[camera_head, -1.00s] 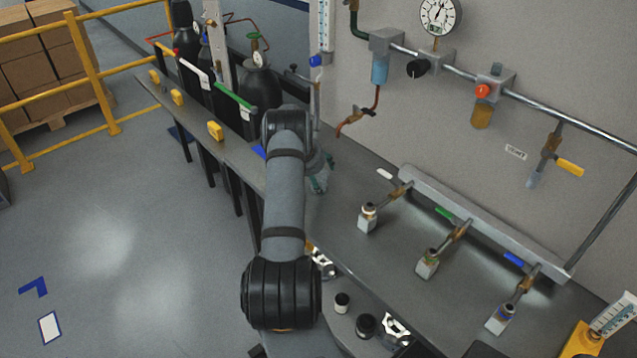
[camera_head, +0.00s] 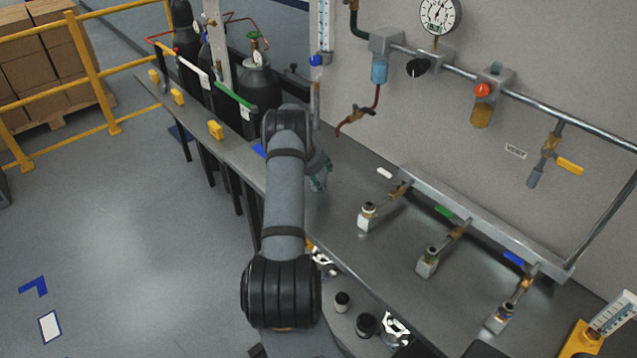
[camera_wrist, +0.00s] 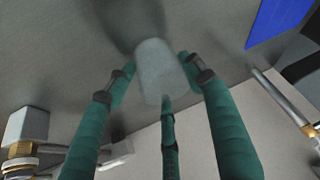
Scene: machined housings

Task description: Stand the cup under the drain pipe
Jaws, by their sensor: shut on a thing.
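The cup (camera_wrist: 155,68) is a small pale grey vessel between the teal fingers of my gripper (camera_wrist: 158,78) in the wrist view. The fingers are shut around it over the grey bench top. In the head view my gripper (camera_head: 319,172) is partly hidden behind my arm, and I cannot make out the cup there. Whether the cup touches the bench is unclear.
Black gas cylinders (camera_head: 260,85) stand behind the gripper. A blue patch (camera_wrist: 281,22) lies near the cup.

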